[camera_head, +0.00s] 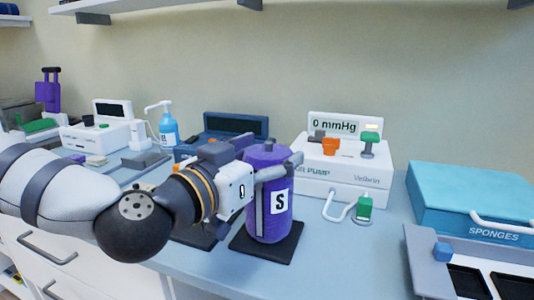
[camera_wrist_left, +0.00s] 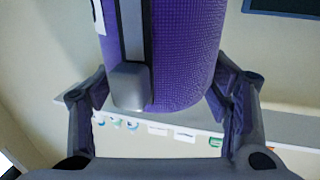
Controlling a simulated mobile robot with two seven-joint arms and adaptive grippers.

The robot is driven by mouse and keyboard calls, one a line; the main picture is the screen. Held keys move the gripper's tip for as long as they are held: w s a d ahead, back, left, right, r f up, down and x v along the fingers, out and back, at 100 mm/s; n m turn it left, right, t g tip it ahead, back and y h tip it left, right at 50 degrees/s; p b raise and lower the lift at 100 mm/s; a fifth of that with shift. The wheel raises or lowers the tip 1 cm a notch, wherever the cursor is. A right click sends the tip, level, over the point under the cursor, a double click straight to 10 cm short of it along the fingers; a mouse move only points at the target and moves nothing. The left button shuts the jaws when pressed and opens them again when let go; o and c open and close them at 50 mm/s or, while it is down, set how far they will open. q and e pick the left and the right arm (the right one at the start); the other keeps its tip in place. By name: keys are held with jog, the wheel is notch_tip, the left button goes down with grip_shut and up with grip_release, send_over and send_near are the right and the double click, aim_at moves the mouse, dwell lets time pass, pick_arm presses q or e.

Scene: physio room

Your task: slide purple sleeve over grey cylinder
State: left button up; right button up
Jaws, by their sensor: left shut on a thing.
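The purple sleeve (camera_head: 264,212), with a white "S" label and a grey strip down its side, stands upright above a black square base (camera_head: 240,240) on the counter. My left gripper (camera_head: 270,172) reaches in from the left and is shut around the sleeve's upper part. In the left wrist view, the sleeve (camera_wrist_left: 185,60) sits between the two fingers (camera_wrist_left: 165,95). I cannot make out the grey cylinder; whether it is inside the sleeve is hidden. I cannot tell whether the sleeve touches the base. My right gripper is not in view.
A white pump box (camera_head: 345,178) with orange and green parts stands behind right, with a hose and green connector (camera_head: 364,208) in front. A teal sponges box (camera_head: 460,195) and grey tray (camera_head: 425,262) are at right. Another dark base (camera_head: 198,238) lies partly behind my arm.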

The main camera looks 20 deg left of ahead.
pick_arm(q)
jog(key=shift+f, duration=0.4)
dwell(0.4)
jog(key=o, duration=1.9)
jog(key=shift+r, duration=0.1)
notch_tip(320, 180, up, 10)
jog(key=shift+f, duration=0.1)
